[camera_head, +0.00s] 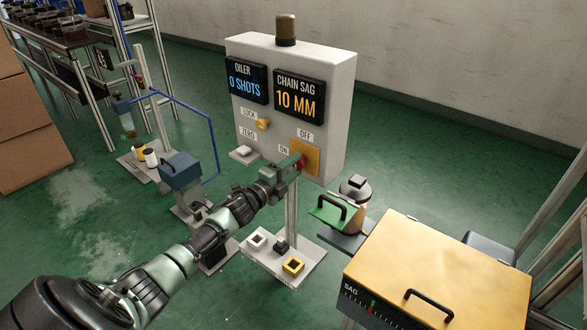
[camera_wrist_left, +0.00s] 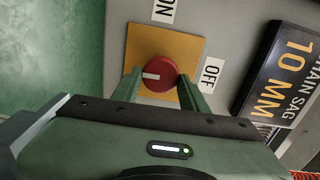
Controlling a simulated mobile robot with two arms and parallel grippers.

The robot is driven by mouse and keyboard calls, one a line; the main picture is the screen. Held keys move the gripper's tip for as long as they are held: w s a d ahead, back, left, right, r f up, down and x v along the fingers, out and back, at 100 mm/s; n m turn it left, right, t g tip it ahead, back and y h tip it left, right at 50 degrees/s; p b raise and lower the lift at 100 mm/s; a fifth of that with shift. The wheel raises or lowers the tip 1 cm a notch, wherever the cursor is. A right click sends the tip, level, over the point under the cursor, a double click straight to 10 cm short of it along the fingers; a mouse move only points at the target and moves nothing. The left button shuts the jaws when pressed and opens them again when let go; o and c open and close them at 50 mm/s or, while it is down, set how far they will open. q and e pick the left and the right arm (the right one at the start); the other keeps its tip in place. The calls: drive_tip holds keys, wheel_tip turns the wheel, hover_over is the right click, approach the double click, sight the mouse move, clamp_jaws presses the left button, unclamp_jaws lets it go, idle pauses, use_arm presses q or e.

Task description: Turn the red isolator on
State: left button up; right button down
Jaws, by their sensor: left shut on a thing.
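The red isolator (camera_head: 302,162) is a round knob on a yellow plate (camera_head: 313,155) at the lower right of the grey panel (camera_head: 335,85). The ON label (camera_head: 283,149) is left of it and the OFF label (camera_head: 305,134) above. In the left wrist view the knob (camera_wrist_left: 152,68) has a white mark lying roughly level in the picture, along the line toward the OFF label (camera_wrist_left: 212,75). The ON label (camera_wrist_left: 163,11) is above the plate there. My left gripper (camera_head: 297,165) is shut on the knob, one finger each side. My right gripper is not in view.
The panel has a yellow LOCK knob (camera_head: 263,124) and screens reading 0 SHOTS (camera_head: 247,80) and 10 MM (camera_head: 298,97). A shelf (camera_head: 283,258) with small blocks is below. A pot with a green handled part (camera_head: 327,211) and a yellow-topped box (camera_head: 440,265) stand right.

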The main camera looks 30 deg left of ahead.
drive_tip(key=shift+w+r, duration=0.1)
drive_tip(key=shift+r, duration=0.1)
use_arm(q)
drive_tip(key=shift+m, duration=0.3)
drive_tip(key=o, duration=1.3)
drive_tip(key=shift+o, duration=0.2)
drive_tip(key=shift+s, duration=0.25)
drive_tip(key=s, duration=0.7)
drive_tip(key=shift+a+p, duration=0.3)
drive_tip(key=shift+p, duration=0.15)
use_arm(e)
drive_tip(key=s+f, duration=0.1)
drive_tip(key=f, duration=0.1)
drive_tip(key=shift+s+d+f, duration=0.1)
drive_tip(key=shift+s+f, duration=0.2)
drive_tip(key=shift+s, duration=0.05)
use_arm(q)
drive_tip(key=shift+s, duration=0.1)
